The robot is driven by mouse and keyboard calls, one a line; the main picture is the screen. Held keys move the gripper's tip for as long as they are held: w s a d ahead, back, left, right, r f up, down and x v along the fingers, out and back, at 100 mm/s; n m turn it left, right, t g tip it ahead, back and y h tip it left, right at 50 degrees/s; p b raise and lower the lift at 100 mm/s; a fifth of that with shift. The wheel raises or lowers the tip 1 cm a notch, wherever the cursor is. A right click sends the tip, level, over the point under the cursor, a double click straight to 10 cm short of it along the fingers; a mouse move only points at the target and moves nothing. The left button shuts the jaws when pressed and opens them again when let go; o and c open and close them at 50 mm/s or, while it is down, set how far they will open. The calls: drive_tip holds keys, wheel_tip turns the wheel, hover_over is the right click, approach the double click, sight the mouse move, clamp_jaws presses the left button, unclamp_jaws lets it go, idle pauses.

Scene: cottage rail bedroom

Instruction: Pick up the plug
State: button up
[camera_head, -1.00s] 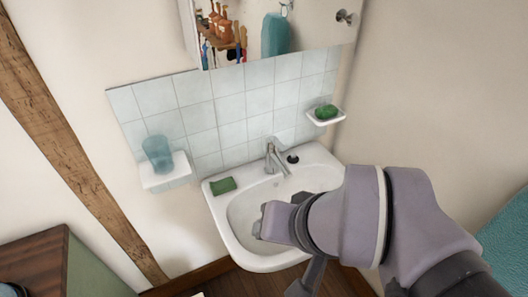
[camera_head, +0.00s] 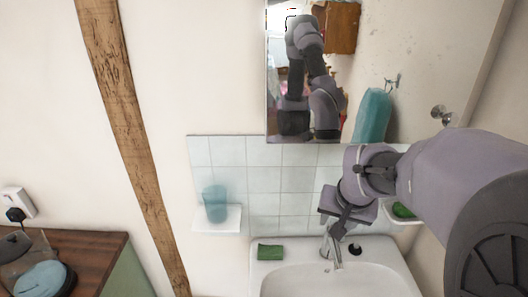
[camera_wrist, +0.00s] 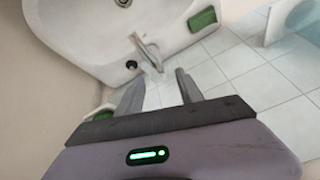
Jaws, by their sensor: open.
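A small black plug (camera_head: 354,249) sits on the back rim of the white sink (camera_head: 285,277), just right of the metal tap (camera_head: 328,246). In the wrist view the plug (camera_wrist: 131,64) shows as a dark round spot on the rim beside the tap (camera_wrist: 148,50). My gripper (camera_head: 337,232) is in front of the tiles near the tap, and in this view its fingers overlap the tap. In the wrist view my gripper (camera_wrist: 160,78) has its fingers spread and empty. The plug lies beyond the left fingertip, apart from it.
A green sponge (camera_head: 270,252) lies on the sink's left rim. A blue glass (camera_head: 215,203) stands on a small shelf. Green soap (camera_head: 403,210) is in a dish at right, partly behind my arm. A mirror cabinet (camera_head: 420,60) hangs above. A power socket (camera_head: 17,200) is at far left.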

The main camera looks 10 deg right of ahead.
drive_tip(key=g, duration=0.1)
approach(357, 245)
drive_tip(key=f+b, duration=0.1)
drive_tip(key=w+b, duration=0.1)
drive_tip(key=f+b, duration=0.1)
drive_tip(key=shift+w+a+f+m+h, duration=0.3)
drive_tip(key=shift+h, duration=0.1)
drive_tip(key=b+x, duration=0.1)
drive_tip(key=x, duration=0.1)
drive_tip(key=b+x, duration=0.2)
drive_tip(key=x, duration=0.1)
drive_tip(key=shift+s+d+f, duration=0.25)
drive_tip(key=shift+s+f, duration=0.05)
drive_tip(key=shift+f, duration=0.15)
drive_tip(key=shift+w+d+f, duration=0.1)
drive_tip(key=shift+r, duration=0.2)
drive_tip(key=shift+c, duration=0.8)
clamp_jaws()
